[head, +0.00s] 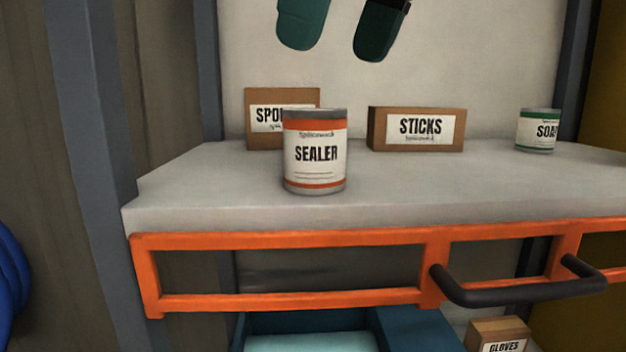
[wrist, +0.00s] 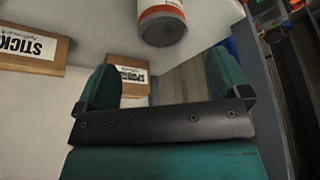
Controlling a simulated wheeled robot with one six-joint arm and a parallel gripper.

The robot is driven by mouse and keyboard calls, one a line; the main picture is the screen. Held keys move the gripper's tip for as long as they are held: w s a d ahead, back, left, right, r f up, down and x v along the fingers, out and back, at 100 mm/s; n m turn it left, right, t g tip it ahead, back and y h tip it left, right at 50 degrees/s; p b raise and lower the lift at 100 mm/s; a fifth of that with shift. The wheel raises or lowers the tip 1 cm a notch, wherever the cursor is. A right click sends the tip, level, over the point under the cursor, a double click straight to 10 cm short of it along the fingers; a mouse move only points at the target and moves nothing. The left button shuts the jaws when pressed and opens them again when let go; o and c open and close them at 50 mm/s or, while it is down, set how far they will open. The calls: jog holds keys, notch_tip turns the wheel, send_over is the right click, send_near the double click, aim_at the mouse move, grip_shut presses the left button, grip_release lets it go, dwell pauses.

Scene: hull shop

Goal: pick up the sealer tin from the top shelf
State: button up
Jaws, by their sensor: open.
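The sealer tin (head: 315,165) stands upright near the front of the grey top shelf (head: 420,190), with orange bands and a white SEALER label facing the head camera. In the wrist view the tin (wrist: 163,24) is at the top edge, partly cut off, beyond the fingers. My gripper (head: 342,30) shows at the top of the head view as two teal fingers, spread apart and empty, higher in the picture than the tin. In the wrist view my gripper (wrist: 162,75) is open, with nothing between its fingers.
A SPONGES-type box (head: 262,100), partly hidden, stands behind the tin. A STICKS box (head: 415,130) and a SOAP tin (head: 538,132) stand to the right. An orange rail (head: 290,238) with a black handle (head: 515,292) runs below the shelf's front edge. Posts flank the shelf.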

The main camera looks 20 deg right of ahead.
aim_at(316, 109)
jog(key=b+x, duration=0.3)
jog(key=x, duration=0.1)
jog(key=shift+w+a+f, duration=0.1)
jog(key=shift+f, duration=0.15)
jog(key=b+x, duration=0.4)
jog(key=shift+a+f+b, duration=0.1)
jog(key=shift+f+b, duration=0.2)
jog(key=shift+f, duration=0.05)
jog(key=shift+a+f, duration=0.1)
jog(key=shift+f, duration=0.15)
jog(key=shift+r, duration=0.1)
jog(key=c, duration=1.2)
